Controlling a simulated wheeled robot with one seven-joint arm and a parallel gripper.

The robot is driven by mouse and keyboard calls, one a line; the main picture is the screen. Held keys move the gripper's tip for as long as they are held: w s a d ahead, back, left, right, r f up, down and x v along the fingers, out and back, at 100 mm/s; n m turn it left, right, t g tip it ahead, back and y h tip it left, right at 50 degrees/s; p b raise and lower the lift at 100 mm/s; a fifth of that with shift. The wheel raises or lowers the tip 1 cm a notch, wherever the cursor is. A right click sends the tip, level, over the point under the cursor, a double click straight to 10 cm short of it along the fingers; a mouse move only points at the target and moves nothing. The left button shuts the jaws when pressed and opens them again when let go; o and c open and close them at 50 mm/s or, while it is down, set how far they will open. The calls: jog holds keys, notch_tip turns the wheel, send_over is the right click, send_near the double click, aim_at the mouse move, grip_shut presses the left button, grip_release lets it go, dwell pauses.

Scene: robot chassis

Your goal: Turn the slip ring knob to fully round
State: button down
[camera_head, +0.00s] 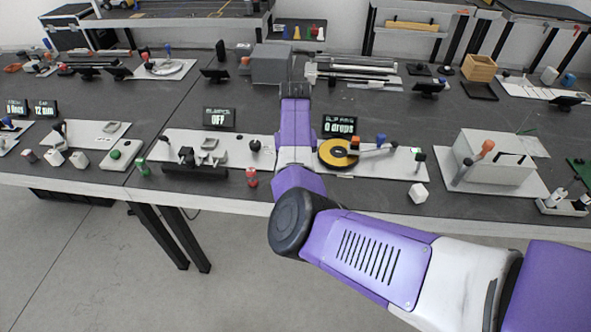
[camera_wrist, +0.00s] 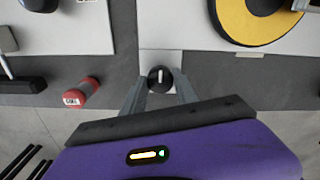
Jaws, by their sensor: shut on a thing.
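The slip ring knob (camera_wrist: 160,76) is a round black knob with a white pointer line, on a small pale plate at the bench's front edge in the wrist view. The pointer runs roughly up and down in the picture. My gripper (camera_wrist: 160,84) is shut on the knob, one finger on either side. The slip ring (camera_head: 337,153) is a yellow disc with a dark centre, on a white board in the head view; its edge also shows in the wrist view (camera_wrist: 236,20). The slip ring display (camera_head: 340,126) reads "0 drops". My arm hides the knob and gripper in the head view.
A red cylinder (camera_wrist: 82,93) lies left of my gripper in the wrist view. A white block (camera_head: 419,193) sits right of my arm near the bench edge. A display reading "OFF" (camera_head: 219,119) stands to the left. Open floor lies in front of the bench.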

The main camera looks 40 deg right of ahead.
jog(key=shift+w+r, duration=0.1)
jog(key=c, duration=0.9)
grip_release()
jog(key=shift+c, duration=0.2)
notch_tip(320, 180, up, 8)
jog(key=shift+f+b, duration=0.15)
jog(key=shift+b, duration=0.2)
